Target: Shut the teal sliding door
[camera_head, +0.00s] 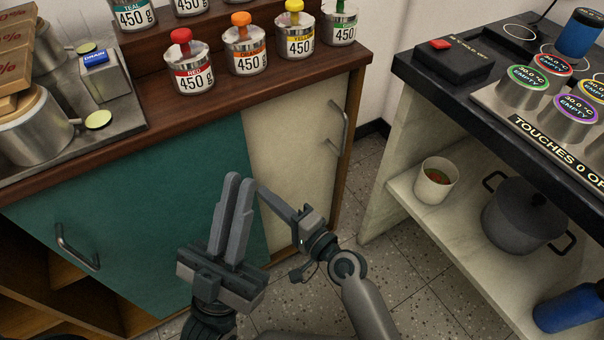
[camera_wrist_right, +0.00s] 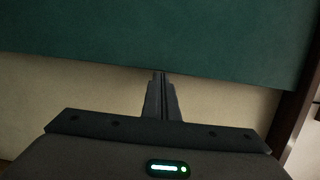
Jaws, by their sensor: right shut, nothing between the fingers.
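The teal sliding door (camera_head: 170,220) covers the middle of the cabinet front, with open shelves showing past its left edge. Its bar handle (camera_head: 78,248) is near that edge. The cream door (camera_head: 290,140) lies to its right. My right gripper (camera_head: 262,190) is shut and empty, its fingertips close to the teal door's right edge; I cannot tell whether they touch. In the right wrist view, the fingertips (camera_wrist_right: 159,74) meet the line between the teal door (camera_wrist_right: 150,40) and the cream door (camera_wrist_right: 60,100). My left gripper (camera_head: 238,178) stands before the teal door, fingers together, holding nothing visible.
Speckled floor (camera_head: 365,165) lies between.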

